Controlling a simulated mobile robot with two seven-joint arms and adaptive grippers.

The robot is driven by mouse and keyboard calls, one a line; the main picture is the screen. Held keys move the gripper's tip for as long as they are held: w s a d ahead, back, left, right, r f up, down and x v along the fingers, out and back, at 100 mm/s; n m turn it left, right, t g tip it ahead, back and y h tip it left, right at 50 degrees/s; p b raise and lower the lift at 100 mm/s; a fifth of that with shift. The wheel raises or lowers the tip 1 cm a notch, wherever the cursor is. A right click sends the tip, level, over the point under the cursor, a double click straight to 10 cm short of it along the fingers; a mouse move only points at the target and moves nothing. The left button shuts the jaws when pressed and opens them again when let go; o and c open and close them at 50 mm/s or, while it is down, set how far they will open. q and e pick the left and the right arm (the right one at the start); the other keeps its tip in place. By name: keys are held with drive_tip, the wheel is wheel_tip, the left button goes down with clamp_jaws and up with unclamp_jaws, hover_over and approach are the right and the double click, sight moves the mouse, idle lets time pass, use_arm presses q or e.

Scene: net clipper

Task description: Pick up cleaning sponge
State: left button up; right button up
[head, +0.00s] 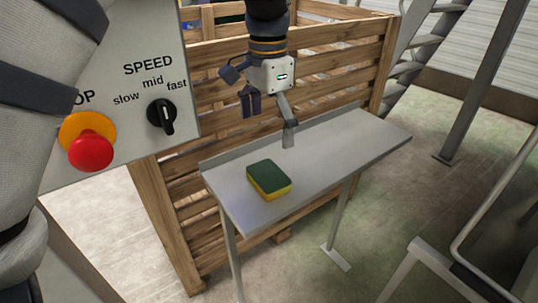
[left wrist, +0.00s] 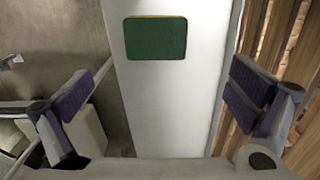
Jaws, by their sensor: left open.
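The cleaning sponge (head: 268,179) has a dark green top and a yellow lower layer. It lies flat on the narrow grey metal table (head: 335,149), near the table's left end. In the left wrist view the sponge (left wrist: 156,38) shows its green face, ahead of and between the spread fingers. My left gripper (head: 270,118) is open and empty, above the table and apart from the sponge. In the left wrist view its purple-padded fingers (left wrist: 168,98) stand wide apart on either side of the table strip. My right gripper is not in view.
A wooden slatted crate (head: 330,55) stands right behind the table. A control panel (head: 140,85) with a red stop button (head: 90,151) and a speed knob is at the left. Metal stairs and railings (head: 440,262) are at the right. The table's right part is bare.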

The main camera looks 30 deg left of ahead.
sight(270, 173)
use_arm(q)
drive_tip(key=f, duration=1.1)
drive_tip(key=shift+s+d, duration=0.3)
drive_tip(key=shift+w+f, duration=0.1)
drive_tip(key=shift+f, duration=0.25)
drive_tip(key=c, duration=0.7)
